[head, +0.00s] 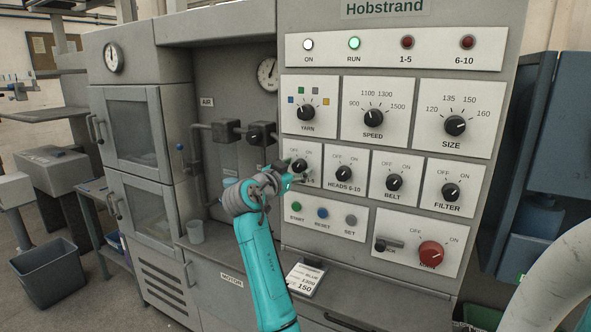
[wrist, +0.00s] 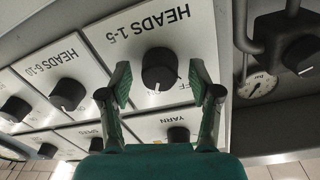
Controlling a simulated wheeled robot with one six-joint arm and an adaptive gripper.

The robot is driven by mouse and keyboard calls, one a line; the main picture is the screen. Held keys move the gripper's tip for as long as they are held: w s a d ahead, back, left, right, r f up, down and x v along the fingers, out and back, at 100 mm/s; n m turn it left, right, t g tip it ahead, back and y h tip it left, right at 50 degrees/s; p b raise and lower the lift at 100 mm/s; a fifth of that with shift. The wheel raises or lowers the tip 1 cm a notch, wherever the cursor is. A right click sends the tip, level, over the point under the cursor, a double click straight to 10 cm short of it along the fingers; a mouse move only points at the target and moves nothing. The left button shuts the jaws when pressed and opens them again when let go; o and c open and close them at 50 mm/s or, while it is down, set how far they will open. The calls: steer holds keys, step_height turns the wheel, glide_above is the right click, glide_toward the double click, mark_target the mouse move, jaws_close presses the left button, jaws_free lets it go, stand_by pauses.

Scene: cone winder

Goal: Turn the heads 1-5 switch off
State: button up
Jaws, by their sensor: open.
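The heads 1-5 switch (wrist: 159,68) is a round black knob on a white plate. In the wrist view it is upside down, its white mark toward the bottom of the picture and part of the OFF label to the right. I cannot tell its exact setting. In the head view the switch (head: 299,166) is at the left of the third row, its plate partly hidden by my gripper (head: 284,182). My gripper is open; in the wrist view its fingertips (wrist: 161,77) are on either side of the knob, with gaps showing.
The heads 6-10 switch (head: 344,174) is just right, the yarn knob (head: 305,112) above, and the start button (head: 296,207) below. Pipes and a black valve (head: 262,133) stand left of the panel. A card (head: 305,280) lies on the ledge below.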

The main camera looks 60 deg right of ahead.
steer(key=c, duration=1.1)
steer(key=shift+c, duration=0.2)
steer(key=shift+n, duration=0.4)
steer(key=n, duration=0.5)
steer(key=shift+n, duration=0.3)
steer(key=n, duration=0.5)
steer(key=shift+n, duration=0.3)
steer(key=o, duration=1.1)
